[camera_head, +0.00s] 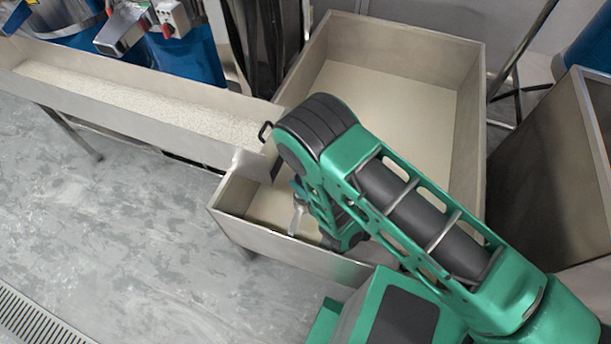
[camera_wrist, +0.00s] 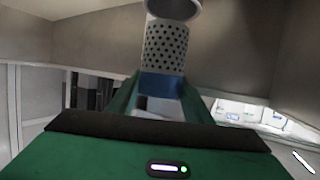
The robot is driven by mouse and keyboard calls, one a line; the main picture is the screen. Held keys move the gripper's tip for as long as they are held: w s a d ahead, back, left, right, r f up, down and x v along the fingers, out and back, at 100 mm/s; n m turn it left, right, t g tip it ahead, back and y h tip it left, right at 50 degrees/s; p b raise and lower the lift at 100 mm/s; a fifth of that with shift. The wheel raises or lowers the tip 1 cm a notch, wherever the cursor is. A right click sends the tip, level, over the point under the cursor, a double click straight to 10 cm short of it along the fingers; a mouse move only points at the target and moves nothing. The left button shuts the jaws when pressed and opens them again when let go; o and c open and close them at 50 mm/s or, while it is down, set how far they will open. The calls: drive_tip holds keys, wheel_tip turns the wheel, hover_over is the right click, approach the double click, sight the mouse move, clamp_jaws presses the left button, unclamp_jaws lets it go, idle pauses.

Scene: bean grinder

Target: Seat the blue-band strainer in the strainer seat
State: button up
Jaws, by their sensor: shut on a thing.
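The blue-band strainer (camera_wrist: 166,48) is a pale perforated cylinder with a blue band at its lower end in the wrist view. My gripper (camera_wrist: 160,86) is shut on it at the blue band, with one green finger on each side. A smooth grey round rim (camera_wrist: 174,8) shows at the strainer's far end, cut by the top edge of the picture. I cannot tell whether it belongs to the strainer or to the seat. In the head view my arm hides most of the gripper and the strainer. I cannot make out the strainer seat for sure in either view.
A long metal trough (camera_head: 150,118) holding pale grains leads to a large open metal bin (camera_head: 470,100) below my arm. A small black handle (camera_head: 265,131) is at the trough's end. A tall metal container (camera_head: 550,170) stands at right. The floor at left is clear.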

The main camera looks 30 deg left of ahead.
drive_tip(key=shift+f, duration=0.6)
drive_tip(key=shift+s+f, duration=0.1)
drive_tip(key=shift+f, duration=0.9)
idle(1.6)
drive_tip(key=shift+r, duration=0.75)
idle(1.0)
drive_tip(key=shift+f, duration=0.75)
idle(0.5)
drive_tip(key=o, duration=1.2)
drive_tip(key=v, duration=1)
drive_tip(key=shift+d, duration=0.4)
